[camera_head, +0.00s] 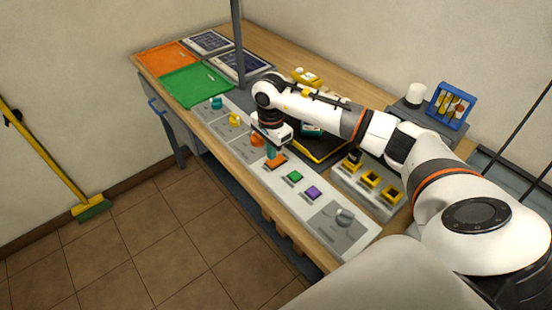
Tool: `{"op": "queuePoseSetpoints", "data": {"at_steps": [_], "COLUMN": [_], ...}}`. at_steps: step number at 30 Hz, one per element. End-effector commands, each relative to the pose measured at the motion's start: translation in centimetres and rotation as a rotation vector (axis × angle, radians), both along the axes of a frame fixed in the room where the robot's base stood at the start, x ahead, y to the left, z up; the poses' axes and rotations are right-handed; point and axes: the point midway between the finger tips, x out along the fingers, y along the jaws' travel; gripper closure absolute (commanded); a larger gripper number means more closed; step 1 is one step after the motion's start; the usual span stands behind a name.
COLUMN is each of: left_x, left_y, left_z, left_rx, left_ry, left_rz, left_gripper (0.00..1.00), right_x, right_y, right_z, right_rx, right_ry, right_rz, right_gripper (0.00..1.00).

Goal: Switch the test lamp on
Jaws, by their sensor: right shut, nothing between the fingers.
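A long grey control panel (262,198) runs along the bench front. It carries a teal knob (216,102), a yellow knob (235,120), an orange knob (257,140), an orange button (276,161), a green button (295,177), a purple button (313,193) and a grey knob (345,216). A white cylinder on a dark base (415,96) stands at the back; it may be the test lamp, and shows no clear glow. My right gripper (270,153) points down, shut and empty, at the orange button; I cannot tell whether it touches. My left gripper is out of view.
An orange mat (165,53) and a green mat (195,86) lie at the bench's far left. A block with yellow-rimmed sockets (368,181) and a blue rack (450,105) stand right.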

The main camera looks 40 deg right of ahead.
Motion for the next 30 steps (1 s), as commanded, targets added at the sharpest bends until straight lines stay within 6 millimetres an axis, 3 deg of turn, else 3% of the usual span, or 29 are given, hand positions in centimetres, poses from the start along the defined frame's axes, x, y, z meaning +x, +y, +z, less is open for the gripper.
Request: {"op": "queuePoseSetpoints", "data": {"at_steps": [30], "left_x": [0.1], "left_y": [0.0], "left_z": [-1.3], "left_rx": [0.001], "left_ry": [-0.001], "left_rz": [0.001], "left_gripper": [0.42], "right_x": [0.0], "right_y": [0.0], "right_z": [-1.5], "right_rx": [0.0], "right_ry": [0.0], "right_rz": [0.0], "right_gripper": [1.0]}}
